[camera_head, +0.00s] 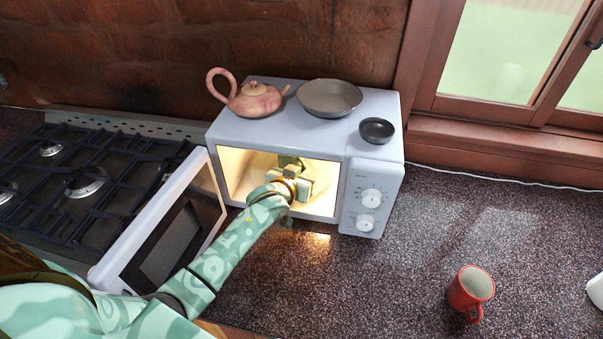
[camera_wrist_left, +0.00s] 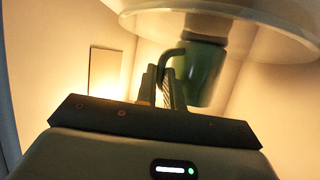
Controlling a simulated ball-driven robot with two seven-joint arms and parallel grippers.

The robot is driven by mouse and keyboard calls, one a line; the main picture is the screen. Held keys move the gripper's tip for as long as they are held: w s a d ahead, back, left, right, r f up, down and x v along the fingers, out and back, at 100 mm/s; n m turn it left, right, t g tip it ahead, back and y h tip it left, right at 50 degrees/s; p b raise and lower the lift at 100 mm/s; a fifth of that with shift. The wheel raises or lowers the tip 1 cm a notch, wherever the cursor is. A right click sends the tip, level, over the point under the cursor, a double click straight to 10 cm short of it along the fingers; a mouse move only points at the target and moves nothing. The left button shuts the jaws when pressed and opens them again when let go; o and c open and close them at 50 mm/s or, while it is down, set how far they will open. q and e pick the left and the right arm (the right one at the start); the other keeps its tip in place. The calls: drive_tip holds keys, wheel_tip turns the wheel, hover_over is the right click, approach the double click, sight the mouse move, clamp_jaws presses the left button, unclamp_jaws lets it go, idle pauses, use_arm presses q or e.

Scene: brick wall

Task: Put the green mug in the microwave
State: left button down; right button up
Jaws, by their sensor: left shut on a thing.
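The microwave (camera_head: 281,130) stands on the counter with its door (camera_head: 168,226) swung open to the left and its inside lit. My left gripper (camera_head: 292,178) reaches into its cavity and is shut on the handle of the green mug (camera_wrist_left: 207,72). In the head view only a bit of the green mug (camera_head: 288,161) shows beyond the gripper. In the left wrist view, the mug is beside the round glass turntable (camera_wrist_left: 270,38), which appears at the top of the tilted picture. I cannot tell whether they touch. My right gripper is out of view.
A pink teapot (camera_head: 254,99), a grey pan (camera_head: 330,98) and a small dark bowl (camera_head: 377,130) sit on top of the microwave. A red mug (camera_head: 469,291) stands at the right on the counter. A gas stove (camera_head: 85,182) is at the left. Counter before the microwave is clear.

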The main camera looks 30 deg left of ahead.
use_arm(q)
drive_tip(key=c, duration=1.5)
unclamp_jaws()
drive_tip(key=shift+s+r, duration=0.25)
drive_tip(key=shift+s, duration=0.1)
drive_tip(key=shift+p+v, duration=1.35)
drive_tip(key=shift+v, duration=4.3)
